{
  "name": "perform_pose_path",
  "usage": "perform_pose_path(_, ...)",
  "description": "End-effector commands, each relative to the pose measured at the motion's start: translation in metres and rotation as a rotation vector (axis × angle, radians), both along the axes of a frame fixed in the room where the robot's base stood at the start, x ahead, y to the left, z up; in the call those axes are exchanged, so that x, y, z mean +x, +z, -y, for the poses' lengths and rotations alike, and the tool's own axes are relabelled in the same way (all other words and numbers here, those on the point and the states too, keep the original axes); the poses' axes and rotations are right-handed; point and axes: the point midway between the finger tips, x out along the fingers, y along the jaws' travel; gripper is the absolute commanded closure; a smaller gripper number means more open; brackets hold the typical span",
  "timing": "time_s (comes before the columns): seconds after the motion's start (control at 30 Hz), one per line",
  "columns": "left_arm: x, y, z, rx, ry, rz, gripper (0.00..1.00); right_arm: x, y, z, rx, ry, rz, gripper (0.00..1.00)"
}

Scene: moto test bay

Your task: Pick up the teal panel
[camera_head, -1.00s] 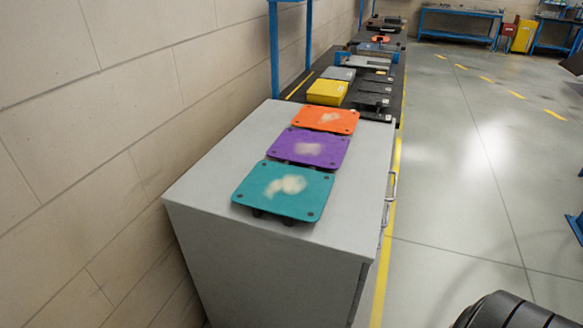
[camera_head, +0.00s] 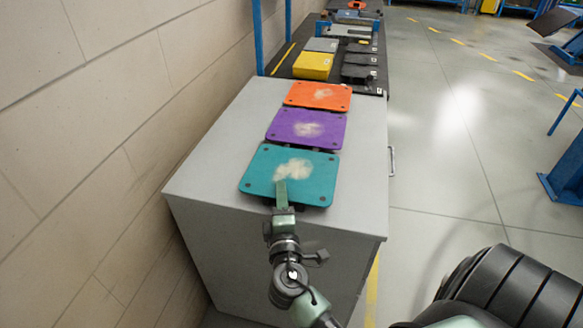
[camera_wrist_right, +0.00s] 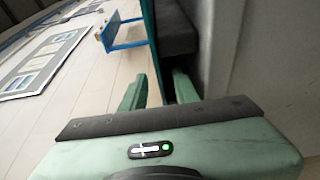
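The teal panel (camera_head: 310,180) lies flat at the near end of the grey cabinet top, with a pale smudge on it. My right gripper (camera_head: 281,190) reaches its near edge from the front, one finger showing over the panel's top. In the right wrist view the open fingers (camera_wrist_right: 160,82) stand on either side of the panel's thin edge (camera_wrist_right: 149,40). A gap shows beside the edge, and a dark block is under the panel. Contact with the panel cannot be told. My left gripper is out of view.
A purple panel (camera_head: 306,129) and an orange panel (camera_head: 318,96) lie in a row behind the teal one on the grey cabinet (camera_head: 215,150). A yellow box (camera_head: 313,66) stands beyond. A wall runs along the left; open floor (camera_head: 450,170) is on the right.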

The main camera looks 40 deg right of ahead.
Motion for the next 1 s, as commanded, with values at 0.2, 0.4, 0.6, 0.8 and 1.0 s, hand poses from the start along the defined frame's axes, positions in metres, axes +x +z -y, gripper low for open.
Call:
perform_pose_path(0.2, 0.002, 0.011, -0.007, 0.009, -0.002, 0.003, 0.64, 0.021, 0.002, 0.014, -0.001, 0.001, -0.001, 0.70)
perform_pose_path(0.4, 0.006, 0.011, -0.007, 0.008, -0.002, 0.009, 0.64, 0.023, 0.000, 0.015, 0.000, 0.001, 0.000, 0.70)
perform_pose_path(0.6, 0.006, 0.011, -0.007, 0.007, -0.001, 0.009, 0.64, 0.022, 0.000, 0.014, 0.000, 0.001, 0.000, 1.00)
perform_pose_path(0.8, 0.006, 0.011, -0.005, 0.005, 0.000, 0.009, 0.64, 0.022, 0.000, 0.014, 0.001, 0.000, -0.001, 1.00)
perform_pose_path(1.0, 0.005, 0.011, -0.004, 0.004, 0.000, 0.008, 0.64, 0.022, 0.000, 0.014, 0.001, 0.000, -0.001, 1.00)
